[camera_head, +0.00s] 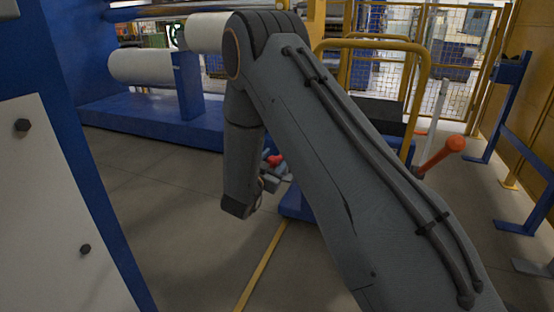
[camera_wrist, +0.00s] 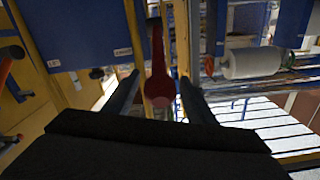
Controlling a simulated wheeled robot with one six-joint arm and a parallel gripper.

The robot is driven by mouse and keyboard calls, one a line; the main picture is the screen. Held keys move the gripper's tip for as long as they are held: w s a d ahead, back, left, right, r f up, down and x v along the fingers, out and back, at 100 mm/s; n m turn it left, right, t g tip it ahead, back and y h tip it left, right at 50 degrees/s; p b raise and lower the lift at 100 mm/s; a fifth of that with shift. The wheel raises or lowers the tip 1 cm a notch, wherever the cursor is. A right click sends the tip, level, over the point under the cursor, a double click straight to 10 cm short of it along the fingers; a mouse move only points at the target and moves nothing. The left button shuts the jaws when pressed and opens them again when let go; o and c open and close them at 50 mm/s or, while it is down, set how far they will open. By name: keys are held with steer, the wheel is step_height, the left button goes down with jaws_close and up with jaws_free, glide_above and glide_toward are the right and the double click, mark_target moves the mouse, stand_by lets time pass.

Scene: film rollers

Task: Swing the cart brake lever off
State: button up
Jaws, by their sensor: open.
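A red lever with a rounded knob end (camera_wrist: 158,88) stands between the two fingers of my gripper (camera_wrist: 160,80) in the wrist view. The fingers are apart, one on each side of it, and I cannot tell whether either touches it. In the head view a small red end (camera_head: 275,160) shows beside my gripper (camera_head: 272,180), partly hidden by my arm. The cart's yellow handle (camera_head: 375,44) and blue base (camera_head: 296,205) show behind my arm, which hides much of the cart.
An orange lever with a ball knob (camera_head: 455,145) stands right of my arm. White rollers (camera_head: 140,66) sit on a blue frame (camera_head: 150,120) at the back left. A blue post with a pale plate (camera_head: 50,200) is close at left. Grey floor with a yellow line (camera_head: 262,268) is clear below.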

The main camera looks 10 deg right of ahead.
steer(key=shift+x, duration=1.1)
